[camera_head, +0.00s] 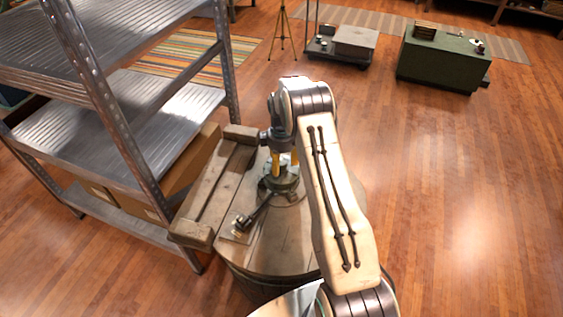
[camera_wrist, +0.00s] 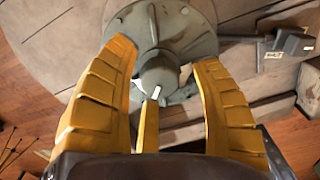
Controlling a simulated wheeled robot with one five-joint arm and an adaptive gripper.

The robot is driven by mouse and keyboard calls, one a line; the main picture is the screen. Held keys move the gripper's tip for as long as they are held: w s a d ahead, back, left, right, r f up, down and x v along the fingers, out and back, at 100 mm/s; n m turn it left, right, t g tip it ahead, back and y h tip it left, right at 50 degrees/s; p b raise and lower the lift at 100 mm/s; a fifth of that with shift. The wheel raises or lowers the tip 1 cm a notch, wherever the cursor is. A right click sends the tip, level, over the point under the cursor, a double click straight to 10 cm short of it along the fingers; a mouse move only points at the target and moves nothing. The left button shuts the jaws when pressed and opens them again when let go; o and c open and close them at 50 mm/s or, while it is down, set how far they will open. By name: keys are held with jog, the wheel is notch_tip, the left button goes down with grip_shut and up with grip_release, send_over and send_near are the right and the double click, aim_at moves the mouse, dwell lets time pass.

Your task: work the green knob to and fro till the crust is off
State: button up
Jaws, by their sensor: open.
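A grey-green round fitting with a bolted flange (camera_head: 284,186) sits on a round wooden top (camera_head: 262,258). In the wrist view its flange (camera_wrist: 190,22) fills the top middle, and a rounded grey-green knob (camera_wrist: 158,72) with a small white mark stands out at its centre. My gripper (camera_head: 284,162) points down over the fitting. In the wrist view my gripper's yellow fingers (camera_wrist: 165,58) are open, one on each side of the knob, with a gap visible on both sides. I cannot make out any crust on the knob.
A dark lever-like part (camera_head: 256,211) reaches from the fitting toward the front left. A wooden frame (camera_head: 214,190) lies at the top's left edge, beside a metal shelf (camera_head: 150,115). A green chest (camera_head: 437,60) stands far right. The floor to the right is clear.

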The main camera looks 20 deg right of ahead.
jog(key=shift+c, duration=0.3)
grip_shut()
jog(key=shift+f+m+b, duration=0.1)
jog(key=shift+m+b, duration=0.2)
jog(key=shift+f+m+b, duration=0.1)
jog(key=shift+m+b, duration=1.4)
jog(key=shift+m, duration=0.3)
jog(key=m+b, duration=0.2)
jog(key=m, duration=0.4)
jog(key=shift+b, duration=0.3)
jog(key=m+b, duration=0.1)
jog(key=m, duration=0.4)
jog(key=shift+m, duration=0.4)
jog(key=m, duration=0.4)
jog(key=shift+d+m+b, duration=0.1)
jog(key=shift+m+b, duration=0.2)
jog(key=shift+m, duration=0.4)
